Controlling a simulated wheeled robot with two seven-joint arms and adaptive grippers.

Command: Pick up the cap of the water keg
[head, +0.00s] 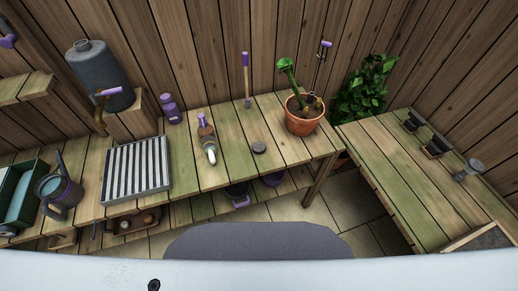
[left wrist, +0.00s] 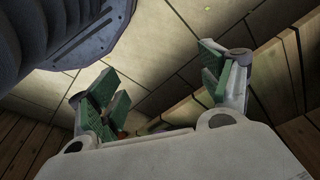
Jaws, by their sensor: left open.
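The water keg (head: 100,77) is a dark grey rounded tank on a wooden stand at the back left in the head view. My left gripper (left wrist: 160,86) shows only in the left wrist view. Its green-padded fingers are wide apart, with nothing between them, above floor tiles and planks. Neither gripper shows in the head view.
The bench (head: 235,184) also holds a striped tray (head: 138,168), a purple bottle (head: 170,108), a purple-handled tool (head: 207,140) and a potted cactus (head: 303,115). A watering can (head: 60,192) stands at the left. The bench around the disc is clear.

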